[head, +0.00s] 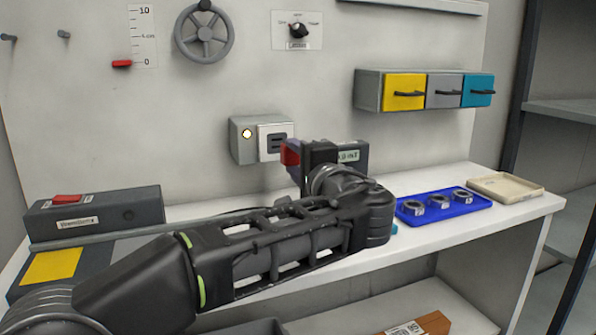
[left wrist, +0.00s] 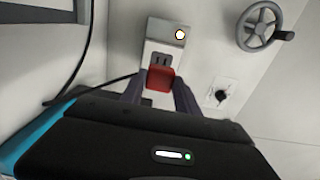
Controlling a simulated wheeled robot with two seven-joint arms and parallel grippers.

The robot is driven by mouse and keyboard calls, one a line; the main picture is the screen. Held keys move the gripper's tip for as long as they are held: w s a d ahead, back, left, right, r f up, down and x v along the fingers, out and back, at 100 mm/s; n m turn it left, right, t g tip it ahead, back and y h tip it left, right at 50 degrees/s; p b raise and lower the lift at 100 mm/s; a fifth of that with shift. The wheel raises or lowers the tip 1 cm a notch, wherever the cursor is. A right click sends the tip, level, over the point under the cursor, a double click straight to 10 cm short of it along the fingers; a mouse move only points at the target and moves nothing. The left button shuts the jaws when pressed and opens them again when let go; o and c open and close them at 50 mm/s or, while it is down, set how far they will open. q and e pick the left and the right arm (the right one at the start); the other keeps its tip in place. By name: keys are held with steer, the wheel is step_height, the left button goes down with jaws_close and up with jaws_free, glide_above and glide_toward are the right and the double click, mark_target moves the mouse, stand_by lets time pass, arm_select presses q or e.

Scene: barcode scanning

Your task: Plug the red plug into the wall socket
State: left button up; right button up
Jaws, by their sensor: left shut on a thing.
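The red plug (head: 291,153) is held in my left gripper (head: 298,157), in front of the wall panel. In the left wrist view the red plug (left wrist: 160,79) sits between the two dark fingers of the left gripper (left wrist: 160,88). The wall socket (head: 275,141) is a pale plate with dark slots on a grey box, with a lit lamp beside it. In the head view the plug is just right of and slightly below the socket. In the left wrist view the socket (left wrist: 161,60) shows directly beyond the plug; I cannot tell whether they touch. My right gripper is not in view.
A handwheel (head: 204,33) and a rotary knob (head: 298,31) are on the panel above. Drawers (head: 404,92) jut out at right. A blue tray (head: 482,204) with rings and a beige tray (head: 506,186) stand on the shelf. A grey box (head: 95,213) stands at left.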

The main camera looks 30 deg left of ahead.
mark_target(285, 150)
arm_select(q)
steer(key=shift+r, duration=0.1)
stand_by(0.3)
steer(key=shift+p+x, duration=0.5)
steer(key=shift+x, duration=0.5)
steer(key=shift+p+x, duration=0.6)
steer(key=shift+x, duration=1.25)
steer(key=shift+b, duration=0.8)
steer(key=shift+w+a, duration=0.3)
steer(key=shift+a, duration=0.15)
stand_by(0.7)
steer(key=o, duration=1.3)
steer(key=shift+o, duration=0.2)
steer(key=shift+s+d, duration=0.1)
